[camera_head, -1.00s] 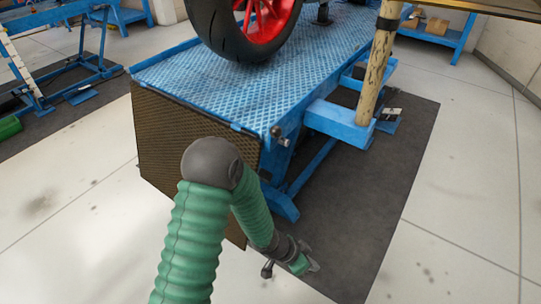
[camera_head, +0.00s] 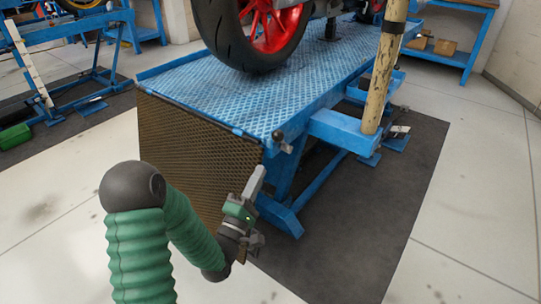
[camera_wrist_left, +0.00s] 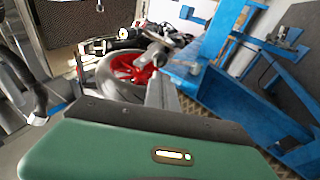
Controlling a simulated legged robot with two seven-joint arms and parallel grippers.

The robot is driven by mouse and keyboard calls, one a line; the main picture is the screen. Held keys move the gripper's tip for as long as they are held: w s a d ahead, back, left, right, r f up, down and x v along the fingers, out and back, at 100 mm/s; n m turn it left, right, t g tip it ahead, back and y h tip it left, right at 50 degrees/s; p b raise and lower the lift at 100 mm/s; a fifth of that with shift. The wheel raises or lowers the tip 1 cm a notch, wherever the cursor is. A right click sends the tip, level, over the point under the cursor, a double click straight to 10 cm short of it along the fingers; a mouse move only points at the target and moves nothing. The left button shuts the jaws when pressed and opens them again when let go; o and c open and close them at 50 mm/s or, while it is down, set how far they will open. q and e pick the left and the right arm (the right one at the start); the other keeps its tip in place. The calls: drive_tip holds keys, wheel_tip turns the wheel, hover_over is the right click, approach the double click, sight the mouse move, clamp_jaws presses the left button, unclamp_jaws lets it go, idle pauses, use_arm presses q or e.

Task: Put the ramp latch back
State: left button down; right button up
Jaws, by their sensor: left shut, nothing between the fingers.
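A blue lift platform (camera_head: 225,92) with a tread-plate top stands ahead. A brown mesh ramp panel (camera_head: 190,142) hangs down from its near edge. A small dark knob with a short light pin (camera_head: 278,136) sits at the near right corner of the platform; it may be the ramp latch, but I cannot tell its setting. My left gripper (camera_head: 256,178) is shut and empty, with its fingers pointing up just below that corner, in front of the panel's right edge. Its grey fingers (camera_wrist_left: 160,92) show in the left wrist view. The right gripper is not in view.
A motorcycle with a red-rimmed wheel (camera_head: 268,30) stands on the platform. A worn pale post (camera_head: 382,75) rises at the right beside a blue side arm (camera_head: 340,128). A dark mat (camera_head: 385,205) lies under the lift. The floor at right is clear.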

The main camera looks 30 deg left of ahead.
sight(275, 141)
use_arm(q)
drive_tip(key=b+x, duration=0.2)
drive_tip(key=x, duration=0.6)
drive_tip(key=shift+w, duration=0.15)
